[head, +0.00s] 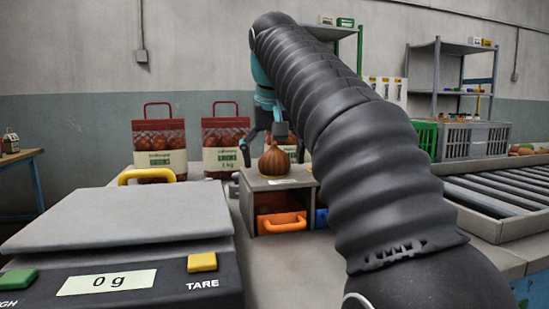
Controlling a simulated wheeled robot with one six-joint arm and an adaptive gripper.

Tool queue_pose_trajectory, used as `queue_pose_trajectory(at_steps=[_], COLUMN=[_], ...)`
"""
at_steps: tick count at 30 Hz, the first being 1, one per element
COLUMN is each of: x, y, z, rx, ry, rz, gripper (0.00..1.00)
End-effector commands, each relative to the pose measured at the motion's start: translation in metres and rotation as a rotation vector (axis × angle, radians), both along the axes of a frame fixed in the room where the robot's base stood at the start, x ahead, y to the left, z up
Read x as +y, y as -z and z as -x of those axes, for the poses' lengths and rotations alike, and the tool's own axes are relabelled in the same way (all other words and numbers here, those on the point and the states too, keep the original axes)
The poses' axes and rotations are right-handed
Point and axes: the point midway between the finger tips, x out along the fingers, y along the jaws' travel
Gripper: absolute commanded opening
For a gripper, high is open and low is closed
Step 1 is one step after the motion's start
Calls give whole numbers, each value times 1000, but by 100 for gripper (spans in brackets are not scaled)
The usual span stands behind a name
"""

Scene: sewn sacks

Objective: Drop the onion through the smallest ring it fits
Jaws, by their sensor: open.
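A brown onion (274,161) sits upright at the top of a grey box (252,181), with a thin yellow edge showing at its base. I cannot tell whether that edge is a ring or how far the onion sits in it. My gripper (271,146) is open around the onion, with a dark finger to its left and another part to its right. My black sleeved arm covers much of the right side. An orange drawer or bin with a handle (283,223) is in the box front, and a blue one (321,218) is partly hidden beside it. Other ring openings are hidden.
A scale (120,217) reading 0 g fills the left front, with a yellow handle (147,175) behind it. Two red net sacks of onions (160,148) (222,140) stand behind. Grey crates (475,140) and a roller conveyor (500,190) are at right.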

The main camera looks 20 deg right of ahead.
Motion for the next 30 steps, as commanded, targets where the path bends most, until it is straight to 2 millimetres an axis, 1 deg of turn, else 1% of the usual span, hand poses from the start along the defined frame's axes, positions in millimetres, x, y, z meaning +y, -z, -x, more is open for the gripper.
queue_pose_trajectory(at_steps=[5, 8, 21, 27, 30], x=[0, 1, 6, 7, 7], y=[-1, -6, -52, -64, -66], z=[0, 2, 20, 26, 27], rx=[0, 0, -3, -5, -4], ry=[0, 0, 0, -2, -1], rz=[0, 0, 0, 0, 1], gripper=[94, 94, 94, 94, 94])
